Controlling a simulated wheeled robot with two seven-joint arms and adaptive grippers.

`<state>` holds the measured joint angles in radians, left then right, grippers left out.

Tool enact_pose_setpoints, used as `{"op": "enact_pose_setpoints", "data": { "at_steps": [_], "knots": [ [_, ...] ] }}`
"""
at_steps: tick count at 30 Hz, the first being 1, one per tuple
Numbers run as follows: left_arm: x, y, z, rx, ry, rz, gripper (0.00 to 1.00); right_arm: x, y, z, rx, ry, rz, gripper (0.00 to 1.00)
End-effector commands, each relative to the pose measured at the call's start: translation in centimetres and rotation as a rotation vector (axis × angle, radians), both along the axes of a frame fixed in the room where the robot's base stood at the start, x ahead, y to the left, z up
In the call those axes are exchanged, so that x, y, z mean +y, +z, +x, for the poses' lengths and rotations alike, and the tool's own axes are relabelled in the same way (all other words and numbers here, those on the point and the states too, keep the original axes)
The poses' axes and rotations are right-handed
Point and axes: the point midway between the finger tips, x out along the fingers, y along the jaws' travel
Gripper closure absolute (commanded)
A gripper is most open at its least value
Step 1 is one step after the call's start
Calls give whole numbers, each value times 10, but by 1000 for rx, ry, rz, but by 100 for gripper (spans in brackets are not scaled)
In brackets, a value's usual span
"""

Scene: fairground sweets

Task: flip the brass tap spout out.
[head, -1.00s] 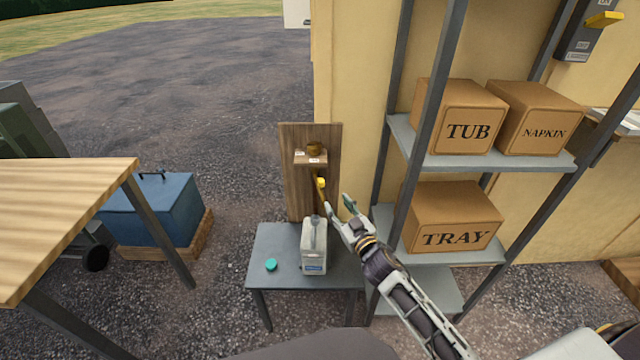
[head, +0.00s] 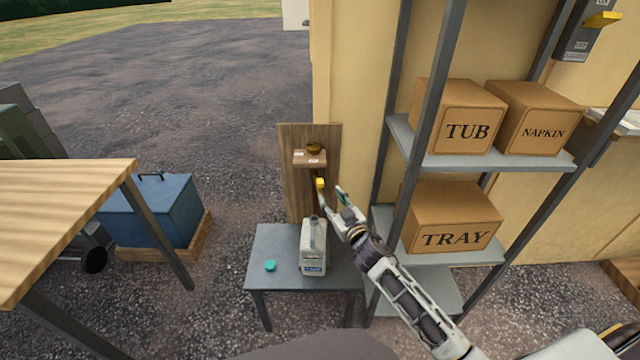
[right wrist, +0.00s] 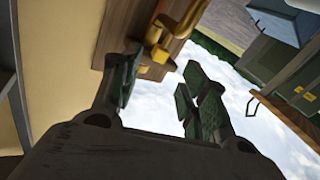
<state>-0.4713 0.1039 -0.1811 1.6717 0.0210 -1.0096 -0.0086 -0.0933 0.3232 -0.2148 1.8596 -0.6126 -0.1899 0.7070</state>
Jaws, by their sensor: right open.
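The right wrist view shows the brass parts (right wrist: 157,50) close beyond my fingers. My right gripper (head: 331,196) is open and empty, just below and right of the yellow end. In the right wrist view its fingers (right wrist: 160,88) are spread, with the brass parts ahead of the gap. Contact is not clear. My left gripper is not in view.
A pale jug (head: 313,258) stands on a grey table (head: 285,290) below the tap, with a teal cap (head: 270,266) beside it. A metal shelf rack (head: 480,163) with cardboard boxes stands close on the right. A wooden counter (head: 60,200) is at the left.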

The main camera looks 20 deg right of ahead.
Motion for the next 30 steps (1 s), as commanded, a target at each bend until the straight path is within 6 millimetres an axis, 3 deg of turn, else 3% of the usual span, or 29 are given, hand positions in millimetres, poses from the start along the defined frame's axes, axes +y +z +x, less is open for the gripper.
{"op": "enact_pose_setpoints", "data": {
  "at_steps": [9, 30],
  "knots": [
    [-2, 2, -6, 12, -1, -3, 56, 3, 1, 23, -2, 0, -1, 56],
    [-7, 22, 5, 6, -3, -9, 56, 10, 0, 73, -1, 0, -1, 56]
  ]
}}
